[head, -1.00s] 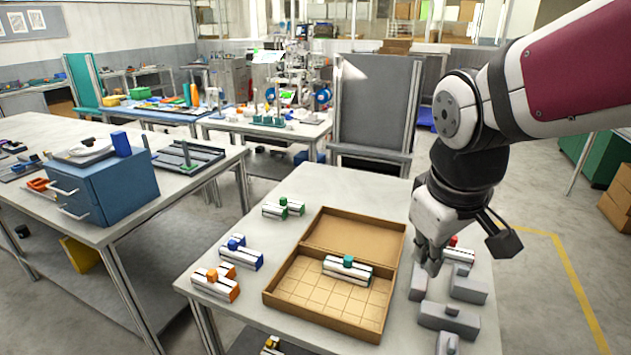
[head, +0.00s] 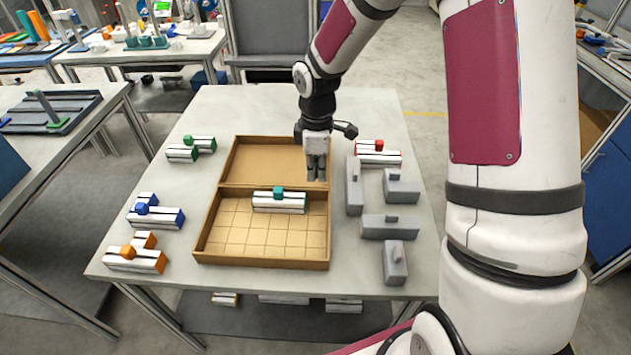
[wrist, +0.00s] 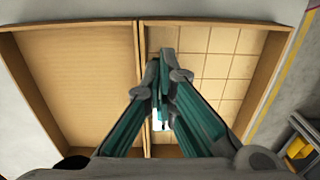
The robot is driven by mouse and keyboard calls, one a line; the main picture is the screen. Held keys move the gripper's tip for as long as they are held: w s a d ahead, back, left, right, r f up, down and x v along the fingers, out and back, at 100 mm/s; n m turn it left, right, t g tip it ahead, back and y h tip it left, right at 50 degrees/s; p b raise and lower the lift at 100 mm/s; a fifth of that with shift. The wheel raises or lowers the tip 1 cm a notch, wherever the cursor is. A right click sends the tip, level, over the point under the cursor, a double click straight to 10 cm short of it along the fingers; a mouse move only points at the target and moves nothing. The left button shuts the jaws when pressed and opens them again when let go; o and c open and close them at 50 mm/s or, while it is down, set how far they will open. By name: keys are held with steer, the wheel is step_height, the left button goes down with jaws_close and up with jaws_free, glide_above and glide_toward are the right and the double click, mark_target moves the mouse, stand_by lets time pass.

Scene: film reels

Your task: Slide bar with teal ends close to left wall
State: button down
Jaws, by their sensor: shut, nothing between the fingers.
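The bar with teal ends (head: 293,204), white with dark stripes and a teal knob on top, lies in the gridded front compartment of the cardboard tray (head: 199,230). My gripper (head: 316,179) is shut and empty. It hangs over the right side of the tray near the divider, behind and right of the bar, apart from it. In the wrist view the shut fingers (wrist: 164,70) cover most of the bar.
Grey blocks (head: 389,228) and a red-knobbed bar (head: 378,153) stand right of the tray. Green (head: 190,150), blue (head: 155,214) and orange (head: 135,257) bars stand left of it. The tray's back compartment (head: 265,163) looks empty.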

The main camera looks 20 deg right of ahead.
mark_target(278, 196)
step_height(278, 196, down, 9)
steer(key=shift+f, duration=0.2)
steer(key=shift+a, duration=0.1)
stand_by(0.4)
steer(key=w+a+b, duration=0.1)
steer(key=a, duration=0.2)
steer(key=w+a+b, duration=0.1)
steer(key=a, duration=0.2)
steer(key=w+a+b, duration=0.1)
steer(key=a, duration=0.2)
steer(key=shift+w, duration=0.4)
